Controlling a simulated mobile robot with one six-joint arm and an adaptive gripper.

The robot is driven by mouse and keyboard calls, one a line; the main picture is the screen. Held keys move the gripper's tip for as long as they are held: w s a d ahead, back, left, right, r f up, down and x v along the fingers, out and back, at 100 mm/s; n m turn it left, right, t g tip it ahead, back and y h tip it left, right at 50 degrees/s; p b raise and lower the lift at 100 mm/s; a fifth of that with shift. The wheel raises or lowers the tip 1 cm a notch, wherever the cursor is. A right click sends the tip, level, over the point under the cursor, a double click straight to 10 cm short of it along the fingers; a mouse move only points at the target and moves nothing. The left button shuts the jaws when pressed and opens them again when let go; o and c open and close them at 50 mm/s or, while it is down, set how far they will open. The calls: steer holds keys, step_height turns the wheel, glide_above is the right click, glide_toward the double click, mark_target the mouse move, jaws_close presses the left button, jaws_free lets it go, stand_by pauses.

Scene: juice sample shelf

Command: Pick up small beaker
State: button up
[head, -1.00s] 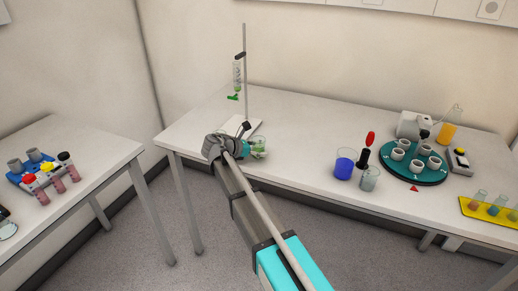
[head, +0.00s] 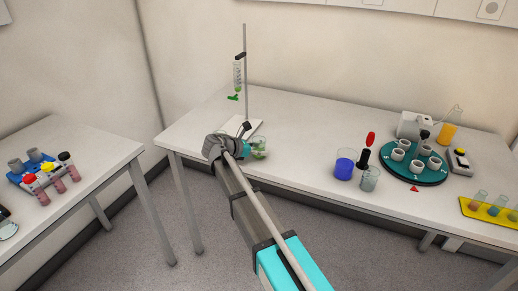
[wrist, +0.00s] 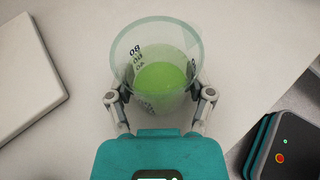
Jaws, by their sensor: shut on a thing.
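The small beaker (head: 260,149) is clear glass with green liquid in it. It is at the front left of the right-hand bench, beside the burette stand. In the wrist view the beaker (wrist: 160,70) is upright, seen from above, with dark number marks on its wall. My gripper (wrist: 160,100) is shut on the beaker, one finger on each side of it. In the head view my gripper (head: 246,150) is partly hidden by my own arm. I cannot tell whether the beaker's base touches the bench.
The burette stand (head: 245,75) with its white base is just behind the beaker. A blue-filled beaker (head: 344,164), an empty-looking glass (head: 370,178) and a teal carousel (head: 414,177) are to the right. A second bench (head: 110,150) stands at left.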

step_height(320, 180, up, 3)
steer(key=p, duration=0.2)
steer(key=shift+f+p, duration=0.2)
steer(key=shift+p, duration=0.15)
steer(key=s+d+r+p, duration=0.6)
steer(key=s+r+p, duration=0.4)
steer(key=s, duration=0.2)
steer(key=shift+s+r, duration=0.2)
steer(key=shift+s, duration=0.15)
stand_by(0.3)
steer(key=shift+r+p, duration=2.55)
steer(key=shift+p, duration=0.15)
